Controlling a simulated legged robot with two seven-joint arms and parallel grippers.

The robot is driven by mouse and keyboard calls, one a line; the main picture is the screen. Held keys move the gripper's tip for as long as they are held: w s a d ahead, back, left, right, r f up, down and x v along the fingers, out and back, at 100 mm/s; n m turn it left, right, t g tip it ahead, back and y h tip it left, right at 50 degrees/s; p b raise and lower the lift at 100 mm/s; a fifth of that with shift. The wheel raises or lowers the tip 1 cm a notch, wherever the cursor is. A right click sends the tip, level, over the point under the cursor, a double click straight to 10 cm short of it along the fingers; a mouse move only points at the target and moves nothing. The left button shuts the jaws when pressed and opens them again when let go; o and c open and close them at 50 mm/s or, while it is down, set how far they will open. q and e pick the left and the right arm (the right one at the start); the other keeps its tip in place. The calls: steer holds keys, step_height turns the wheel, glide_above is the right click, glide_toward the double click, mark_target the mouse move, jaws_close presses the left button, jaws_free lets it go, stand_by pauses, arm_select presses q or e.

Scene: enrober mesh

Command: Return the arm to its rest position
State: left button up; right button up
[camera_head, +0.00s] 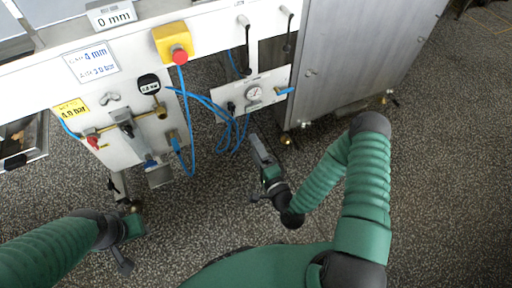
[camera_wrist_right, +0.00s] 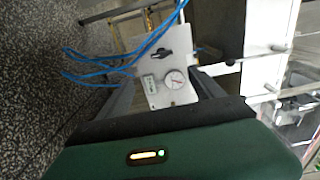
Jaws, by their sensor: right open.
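My right arm (camera_head: 366,185) reaches in from the lower right of the head view, bent at the elbow. My right gripper (camera_head: 262,150) hangs over the speckled floor, in front of the machine and apart from it. In the right wrist view, its two dark fingers (camera_wrist_right: 165,95) stand wide apart with nothing between them; a panel with a gauge shows beyond. My left arm (camera_head: 50,252) is at the lower left, with its gripper (camera_head: 124,240) near a machine foot. Its fingers are too unclear to judge.
The white machine front carries a red stop button (camera_head: 180,56), a pressure gauge (camera_head: 253,93) and a small valve panel. Blue hoses (camera_head: 190,130) hang loosely left of my right gripper. A steel cabinet (camera_head: 360,50) stands behind my right arm. The floor (camera_head: 450,170) at right is clear.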

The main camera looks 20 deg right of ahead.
steer(key=shift+s, duration=0.3)
